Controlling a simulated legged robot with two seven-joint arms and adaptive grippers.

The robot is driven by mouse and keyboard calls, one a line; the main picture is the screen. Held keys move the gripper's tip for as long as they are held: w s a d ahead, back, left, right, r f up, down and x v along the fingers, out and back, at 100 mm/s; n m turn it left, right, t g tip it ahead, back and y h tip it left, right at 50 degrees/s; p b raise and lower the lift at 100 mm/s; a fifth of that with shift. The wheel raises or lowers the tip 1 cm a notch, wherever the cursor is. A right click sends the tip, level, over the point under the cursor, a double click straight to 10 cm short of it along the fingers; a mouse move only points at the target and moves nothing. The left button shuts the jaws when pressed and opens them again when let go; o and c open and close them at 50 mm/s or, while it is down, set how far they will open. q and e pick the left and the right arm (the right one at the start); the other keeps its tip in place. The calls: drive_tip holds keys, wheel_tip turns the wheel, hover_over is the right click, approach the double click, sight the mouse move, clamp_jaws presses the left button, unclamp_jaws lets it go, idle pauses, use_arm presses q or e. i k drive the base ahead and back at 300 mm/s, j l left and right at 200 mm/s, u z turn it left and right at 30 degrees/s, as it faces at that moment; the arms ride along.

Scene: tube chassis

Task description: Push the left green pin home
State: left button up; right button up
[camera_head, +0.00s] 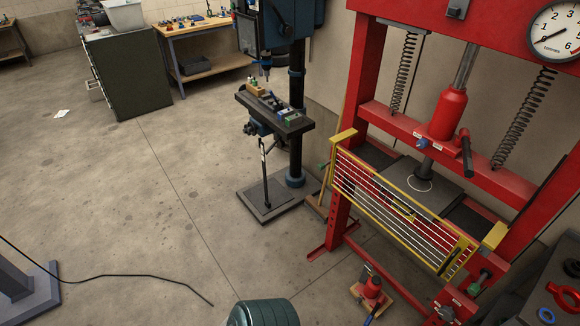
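The left green pin (323,166) shows as a small green end beside the left upright of the red press (366,62), near the left end of the yellow guard (343,136). It appears to stick out to the left of the frame; how deep it sits I cannot tell. Another green pin (474,287) shows low at the right upright. The barred guard spans the front of the press bed between the uprights. Neither of my grippers is in view.
A drill press (296,130) stands left of the red press. A red bottle jack (371,288) sits on the floor in front. A dark green ribbed drum (262,313) is at the bottom edge. A black cable (110,276) crosses the floor at left. The left-middle floor is clear.

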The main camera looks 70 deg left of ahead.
sight(320, 167)
drive_tip(key=j+u, duration=0.2)
drive_tip(key=u, duration=2)
